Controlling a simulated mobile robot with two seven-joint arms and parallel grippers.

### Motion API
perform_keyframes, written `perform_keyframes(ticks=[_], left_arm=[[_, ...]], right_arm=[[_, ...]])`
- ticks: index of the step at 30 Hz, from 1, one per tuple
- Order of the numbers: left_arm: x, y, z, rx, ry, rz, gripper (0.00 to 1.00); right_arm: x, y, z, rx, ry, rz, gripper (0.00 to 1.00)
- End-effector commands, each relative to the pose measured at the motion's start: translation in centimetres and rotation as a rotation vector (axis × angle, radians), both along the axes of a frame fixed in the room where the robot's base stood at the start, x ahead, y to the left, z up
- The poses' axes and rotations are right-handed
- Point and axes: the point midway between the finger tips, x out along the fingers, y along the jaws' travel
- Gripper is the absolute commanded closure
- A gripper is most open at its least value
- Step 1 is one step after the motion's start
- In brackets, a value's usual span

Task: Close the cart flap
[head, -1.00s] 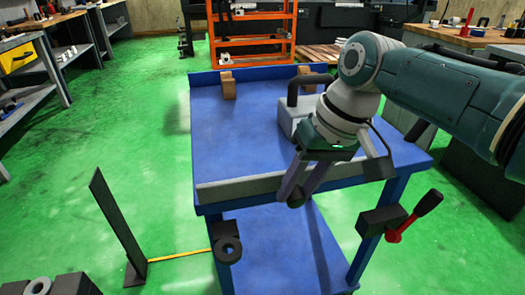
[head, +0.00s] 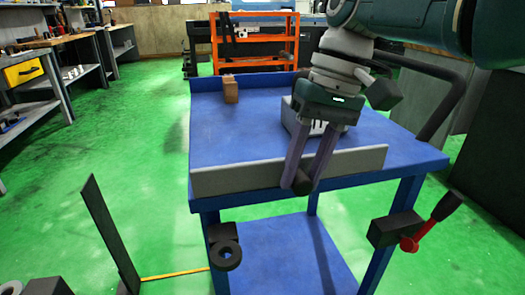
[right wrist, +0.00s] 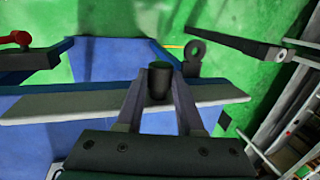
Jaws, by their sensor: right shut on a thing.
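The blue cart (head: 250,115) stands in front of me. Its flap (head: 235,180) is a long grey strip along the near edge of the cart top, standing up with its broad face toward me. The flap also shows in the right wrist view (right wrist: 60,104). My right gripper (head: 303,182) reaches down over the cart top and is shut on the dark knob (right wrist: 159,82) at the flap's near side. The fingers partly cover the knob and the flap's middle. My left gripper is not in view.
A grey box (head: 292,118) and a brown block (head: 230,90) sit on the cart top.

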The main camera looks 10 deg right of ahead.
Motion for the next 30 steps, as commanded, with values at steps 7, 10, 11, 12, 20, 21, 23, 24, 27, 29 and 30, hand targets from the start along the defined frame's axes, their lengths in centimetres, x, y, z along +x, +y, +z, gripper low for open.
perform_keyframes(ticks=[7,10,11,12,20,21,23,24,27,29,30], left_arm=[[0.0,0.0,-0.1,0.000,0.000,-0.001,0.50],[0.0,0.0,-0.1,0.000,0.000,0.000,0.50],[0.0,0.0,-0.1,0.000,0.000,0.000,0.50],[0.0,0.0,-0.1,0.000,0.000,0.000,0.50],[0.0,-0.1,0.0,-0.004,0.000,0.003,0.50],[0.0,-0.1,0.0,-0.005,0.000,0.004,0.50],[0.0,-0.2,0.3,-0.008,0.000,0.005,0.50],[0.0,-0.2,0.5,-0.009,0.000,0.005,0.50],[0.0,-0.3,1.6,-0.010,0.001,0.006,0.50],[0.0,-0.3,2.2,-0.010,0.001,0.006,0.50],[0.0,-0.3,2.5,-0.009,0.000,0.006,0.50]], right_arm=[[0.0,-0.1,-0.2,-0.003,0.002,-0.003,1.00],[0.0,-0.1,-0.2,-0.003,0.002,-0.003,1.00],[0.0,-0.1,-0.2,-0.003,0.002,-0.003,0.63],[0.0,-0.1,-0.2,-0.003,0.002,-0.003,0.58],[0.0,-0.1,-0.1,-0.002,0.000,-0.002,0.51],[0.0,-0.1,0.0,-0.001,0.000,-0.002,0.51],[0.0,-0.1,0.3,-0.001,0.000,-0.002,0.51],[0.1,-0.2,0.8,-0.001,-0.001,-0.002,0.51],[0.2,-0.6,2.5,-0.001,-0.001,-0.002,0.51],[0.3,-0.9,3.7,-0.002,-0.002,-0.002,0.51],[0.3,-1.2,4.5,-0.002,-0.002,-0.003,0.51]])
